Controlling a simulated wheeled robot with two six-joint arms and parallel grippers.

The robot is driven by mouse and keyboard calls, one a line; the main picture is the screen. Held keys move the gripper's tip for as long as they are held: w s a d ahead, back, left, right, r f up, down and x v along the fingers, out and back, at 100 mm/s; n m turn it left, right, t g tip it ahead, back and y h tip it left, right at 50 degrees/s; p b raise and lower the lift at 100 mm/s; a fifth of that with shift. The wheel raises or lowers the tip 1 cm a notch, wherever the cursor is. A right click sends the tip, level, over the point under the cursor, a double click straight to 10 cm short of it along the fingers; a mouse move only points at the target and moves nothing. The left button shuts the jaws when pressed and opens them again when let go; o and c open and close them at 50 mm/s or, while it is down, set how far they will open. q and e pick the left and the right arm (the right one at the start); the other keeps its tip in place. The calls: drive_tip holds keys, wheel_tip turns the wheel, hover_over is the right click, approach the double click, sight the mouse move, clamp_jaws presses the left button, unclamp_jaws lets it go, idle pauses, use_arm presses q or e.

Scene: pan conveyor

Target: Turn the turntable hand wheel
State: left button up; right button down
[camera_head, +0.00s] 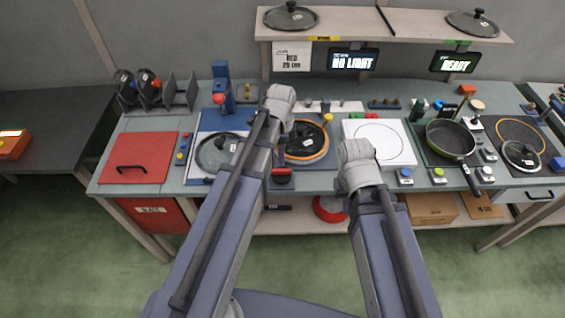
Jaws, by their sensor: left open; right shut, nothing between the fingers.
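The likely turntable (318,152) is a round dark disc with an orange ring on a blue-grey base, mid-bench, partly covered by my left arm. A small yellow knob (328,117) stands at its far right edge; I cannot tell whether it belongs to the hand wheel. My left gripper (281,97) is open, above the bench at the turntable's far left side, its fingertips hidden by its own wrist. My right gripper (357,151) is shut and empty, to the right of the turntable, over the left edge of a white plate; its fingertips are also hidden.
A glass lid (214,152) lies left of the turntable, beside a red panel (138,158). A white plate (390,142) and a black pan (450,138) are to the right. A red-topped block (283,175) sits at the front edge. A shelf (400,22) with lids and signs spans the back.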

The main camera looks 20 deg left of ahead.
sight(282, 170)
use_arm(q)
drive_tip(key=shift+f, duration=0.15)
wheel_tip(282, 170, down, 8)
drive_tip(key=b, duration=0.7)
drive_tip(key=shift+r+b, duration=0.2)
drive_tip(key=shift+b, duration=0.2)
clamp_jaws()
